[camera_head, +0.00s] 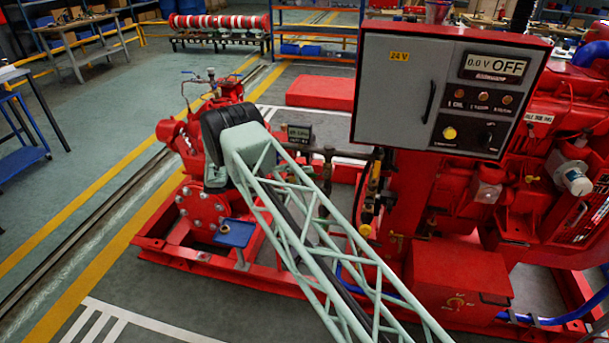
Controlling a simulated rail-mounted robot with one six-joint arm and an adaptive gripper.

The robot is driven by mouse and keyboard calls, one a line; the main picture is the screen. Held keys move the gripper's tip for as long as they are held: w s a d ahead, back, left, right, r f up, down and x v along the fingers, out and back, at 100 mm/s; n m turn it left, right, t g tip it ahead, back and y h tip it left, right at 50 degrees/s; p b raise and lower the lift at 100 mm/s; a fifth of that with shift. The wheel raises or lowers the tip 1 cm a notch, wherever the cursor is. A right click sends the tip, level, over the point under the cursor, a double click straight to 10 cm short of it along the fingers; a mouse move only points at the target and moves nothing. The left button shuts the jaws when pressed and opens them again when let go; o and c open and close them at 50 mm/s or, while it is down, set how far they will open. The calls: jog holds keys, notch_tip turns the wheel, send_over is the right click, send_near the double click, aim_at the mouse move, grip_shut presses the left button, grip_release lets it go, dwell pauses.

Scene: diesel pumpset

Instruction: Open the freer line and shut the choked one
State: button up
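Pipework with brass-coloured fittings (374,185) runs down the red pumpset, left of the grey control panel (400,85). A small yellow part (365,230) sits low on this pipework. A small dark label plate (299,134) with unclear lettering stands over a dark horizontal pipe (328,158). I cannot tell which line is freer or choked, nor any valve's position. My pale green lattice arm reaches from the bottom right up to a black joint by the red pump. It covers part of the pipework. My gripper does not show.
The panel display (491,66) reads "0.0 V OFF". A red pump (200,205) with a blue plate (234,233) stands left of my arm on the red base frame (190,262). A red box (458,276) sits at the lower right.

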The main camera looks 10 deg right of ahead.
jog(key=shift+o, duration=0.9)
jog(key=shift+a, duration=0.15)
jog(key=a, duration=1.1)
jog(key=shift+w+a+r, duration=0.25)
jog(key=shift+a, duration=0.1)
jog(key=shift+r, duration=0.1)
